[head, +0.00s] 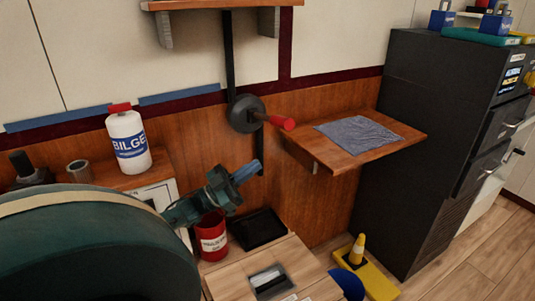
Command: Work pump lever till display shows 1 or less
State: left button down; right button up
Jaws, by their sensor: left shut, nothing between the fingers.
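The lever with a red grip (283,123) sticks out to the right from a round dark hub (246,114) on the wood-panelled wall. I take it as the pump lever; a black vertical pipe runs above and below the hub. My left gripper (247,172), with blue fingers, is shut and empty. In the picture it sits below the lever, apart from it. A small lit panel (512,78) shows on the dark cabinet at the right; I cannot read it or tell whether it is the display. My right gripper is not in view.
A wooden shelf (385,146) with a grey cloth (358,134) juts out right of the lever. A white BILGE bottle (128,146) stands at the left. A red can (212,238) and black tray (258,229) sit below the gripper. The dark cabinet (405,110) bounds the right.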

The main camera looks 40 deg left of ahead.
pick_arm(q)
jog(key=v, duration=0.5)
jog(key=shift+s+a, duration=0.15)
jog(key=shift+s, duration=0.2)
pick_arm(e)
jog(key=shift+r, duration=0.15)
